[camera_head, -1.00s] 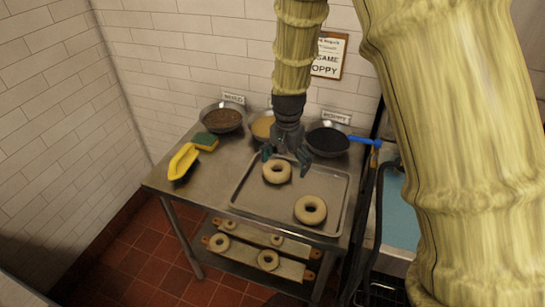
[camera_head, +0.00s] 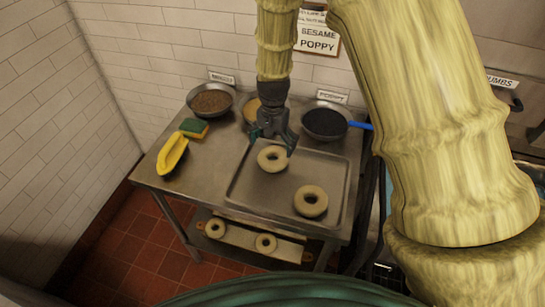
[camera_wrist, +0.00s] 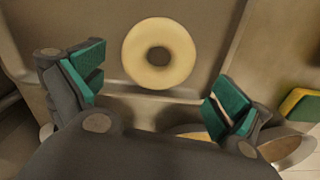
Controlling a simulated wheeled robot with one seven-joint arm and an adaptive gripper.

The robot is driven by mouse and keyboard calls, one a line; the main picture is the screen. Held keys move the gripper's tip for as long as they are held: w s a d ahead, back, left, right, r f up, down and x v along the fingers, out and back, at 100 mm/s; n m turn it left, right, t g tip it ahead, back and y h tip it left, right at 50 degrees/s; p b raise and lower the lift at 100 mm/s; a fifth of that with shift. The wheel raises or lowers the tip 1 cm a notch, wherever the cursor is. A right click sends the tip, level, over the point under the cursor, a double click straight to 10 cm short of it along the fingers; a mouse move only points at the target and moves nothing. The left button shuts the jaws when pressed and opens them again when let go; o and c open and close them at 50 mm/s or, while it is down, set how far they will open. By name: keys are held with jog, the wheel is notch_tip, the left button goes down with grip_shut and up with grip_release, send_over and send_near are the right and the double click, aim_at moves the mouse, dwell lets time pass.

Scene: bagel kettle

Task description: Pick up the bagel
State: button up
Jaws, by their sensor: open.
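Two pale bagels lie flat on a metal tray (camera_head: 240,188) on the steel table. The far bagel (camera_head: 272,159) is close to my gripper (camera_head: 274,146); the near bagel (camera_head: 311,201) lies to its lower right. In the wrist view one bagel (camera_wrist: 159,55) shows whole, near the tray's edge, beyond and between the fingers. My gripper in the wrist view (camera_wrist: 150,95) is open with its green pads wide apart and nothing between them. It hangs just behind the far bagel, and I cannot tell its exact height.
Bowls of brown seeds (camera_head: 211,101) and dark seeds (camera_head: 325,122) stand along the back, with a third bowl (camera_head: 252,112) partly hidden behind my gripper. More bagels (camera_head: 265,243) sit on the lower shelf.

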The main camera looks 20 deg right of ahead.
aim_at(273, 154)
jog(key=shift+s+f+p, duration=0.3)
jog(key=shift+s+p, duration=0.1)
jog(key=shift+p, duration=0.15)
jog(key=shift+f, duration=0.35)
jog(key=shift+w+f+p, duration=0.15)
jog(key=shift+f+p, duration=0.15)
jog(key=shift+f, duration=0.25)
jog(key=shift+w+f+p, duration=0.15)
jog(key=shift+f+p, duration=0.15)
jog(key=shift+f, duration=0.5)
jog(key=shift+s+f, duration=0.2)
jog(key=shift+f, duration=0.1)
jog(key=shift+w+f, duration=0.1)
jog(key=shift+f, duration=0.05)
jog(key=c, duration=0.8)
